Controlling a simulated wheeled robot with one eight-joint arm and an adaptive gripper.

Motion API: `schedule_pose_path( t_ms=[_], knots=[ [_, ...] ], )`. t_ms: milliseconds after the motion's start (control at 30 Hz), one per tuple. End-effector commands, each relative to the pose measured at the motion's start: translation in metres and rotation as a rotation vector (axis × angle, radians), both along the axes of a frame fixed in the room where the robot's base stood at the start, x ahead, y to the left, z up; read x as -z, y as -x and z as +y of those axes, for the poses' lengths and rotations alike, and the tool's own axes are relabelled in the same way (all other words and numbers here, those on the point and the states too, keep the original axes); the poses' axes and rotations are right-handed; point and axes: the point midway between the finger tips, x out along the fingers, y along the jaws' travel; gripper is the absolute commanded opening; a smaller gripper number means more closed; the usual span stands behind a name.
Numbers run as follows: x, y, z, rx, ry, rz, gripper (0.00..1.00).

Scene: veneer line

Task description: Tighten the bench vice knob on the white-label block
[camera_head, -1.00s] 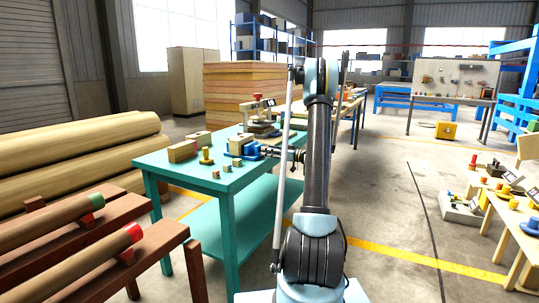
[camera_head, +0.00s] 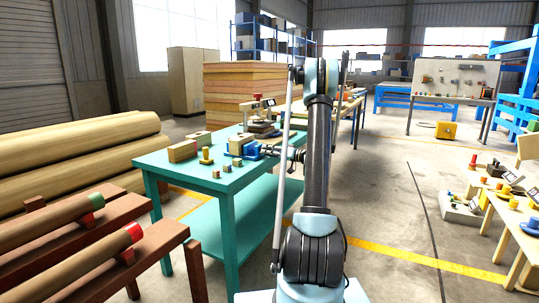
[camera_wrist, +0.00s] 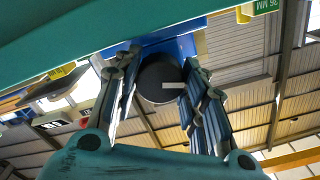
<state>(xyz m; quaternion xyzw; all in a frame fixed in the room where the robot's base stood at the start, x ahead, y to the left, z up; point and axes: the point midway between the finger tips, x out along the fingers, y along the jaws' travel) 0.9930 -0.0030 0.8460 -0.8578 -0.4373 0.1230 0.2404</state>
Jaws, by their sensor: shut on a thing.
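The blue bench vice (camera_head: 252,150) stands on the teal table, near its right edge, with a light wooden block (camera_head: 237,145) at its left side. In the wrist view the vice's blue body (camera_wrist: 180,48) shows behind a dark round knob (camera_wrist: 160,80) with a short white mark on its face. My gripper (camera_wrist: 158,82) is shut on the knob, one finger on each side. In the head view my gripper (camera_head: 270,151) reaches the vice from the right. I cannot read a white label on the block in either view.
The teal table (camera_head: 207,190) also holds a yellow knob-like piece (camera_head: 206,156), several small wooden cubes (camera_head: 227,168) and a longer wooden block (camera_head: 183,151). A device with a red top (camera_head: 257,107) stands behind the vice. A green "36 MM" label (camera_wrist: 265,5) shows in the wrist view.

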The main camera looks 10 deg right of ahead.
Motion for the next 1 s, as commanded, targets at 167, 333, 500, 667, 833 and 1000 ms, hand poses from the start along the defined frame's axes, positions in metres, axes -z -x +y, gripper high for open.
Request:
schedule_pose_path(
  t_ms=[167, 333, 500, 667, 833, 1000],
  knots=[
    [0.000, 0.000, 0.000, 0.000, 0.000, 0.000, 0.15],
    [0.000, 0.000, 0.000, 0.000, 0.001, -0.001, 0.59],
    [0.000, 0.000, 0.000, 0.001, 0.000, -0.001, 0.59],
    [0.000, 0.000, -0.001, 0.001, 0.000, -0.001, 0.59],
    [0.000, 0.007, -0.012, 0.004, 0.000, -0.001, 0.59],
    [0.000, 0.024, -0.036, 0.004, 0.001, -0.001, 0.59]
  ],
)
